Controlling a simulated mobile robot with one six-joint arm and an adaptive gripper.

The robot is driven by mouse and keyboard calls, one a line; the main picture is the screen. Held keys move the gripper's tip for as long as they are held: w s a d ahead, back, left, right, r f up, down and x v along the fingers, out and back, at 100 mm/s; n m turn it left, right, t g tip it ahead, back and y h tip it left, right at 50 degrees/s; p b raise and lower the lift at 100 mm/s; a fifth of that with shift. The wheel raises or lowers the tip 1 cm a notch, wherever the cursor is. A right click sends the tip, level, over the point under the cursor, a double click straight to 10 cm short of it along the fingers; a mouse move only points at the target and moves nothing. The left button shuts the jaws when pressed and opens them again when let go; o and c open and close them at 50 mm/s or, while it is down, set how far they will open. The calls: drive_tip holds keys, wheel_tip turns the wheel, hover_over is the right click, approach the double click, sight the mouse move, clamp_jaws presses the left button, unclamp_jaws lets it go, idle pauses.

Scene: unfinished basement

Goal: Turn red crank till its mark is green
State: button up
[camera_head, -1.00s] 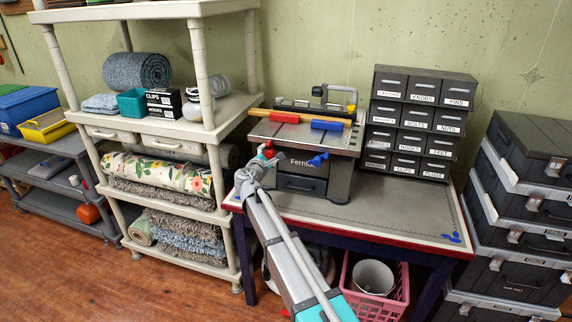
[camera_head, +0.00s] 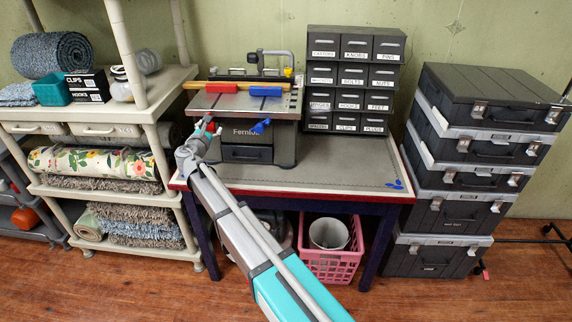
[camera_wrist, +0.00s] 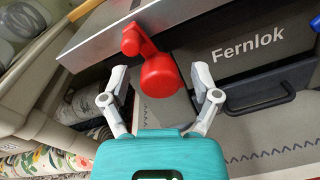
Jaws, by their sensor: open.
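The red crank (camera_wrist: 159,76) is on the left side of the grey Fernlok machine (camera_wrist: 262,62), with a round knob end and a short arm leading up to a smaller red hub. A bit of red also shows in the head view (camera_head: 210,127), beside my gripper (camera_head: 203,134). In the wrist view my gripper (camera_wrist: 160,84) is open, with one finger on each side of the knob. Gaps show between the knob and both fingers. I cannot see a green mark on the crank in either view.
A blue crank (camera_head: 261,127) is on the machine's front. The bench top (camera_head: 330,175) is clear at right. A shelf (camera_head: 150,110) stands close on the left.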

drive_tip(key=n, duration=0.6)
drive_tip(key=shift+d+n, duration=0.1)
drive_tip(key=shift+n, duration=0.2)
drive_tip(key=shift+s+b, duration=0.3)
drive_tip(key=s+a, duration=0.2)
drive_tip(key=s, duration=1.2)
drive_tip(key=d+f+m+g+h+p, duration=0.2)
drive_tip(key=d+m+g+p, duration=0.1)
drive_tip(key=d+m, duration=0.7)
drive_tip(key=d+f+m+g+h+p, duration=0.2)
drive_tip(key=d+m+g, duration=0.3)
drive_tip(key=d+m, duration=0.5)
drive_tip(key=shift+w+d+f+p, duration=0.15)
drive_tip(key=shift+d+p, duration=0.4)
drive_tip(key=shift+d, duration=3.3)
drive_tip(key=shift+h, duration=0.3)
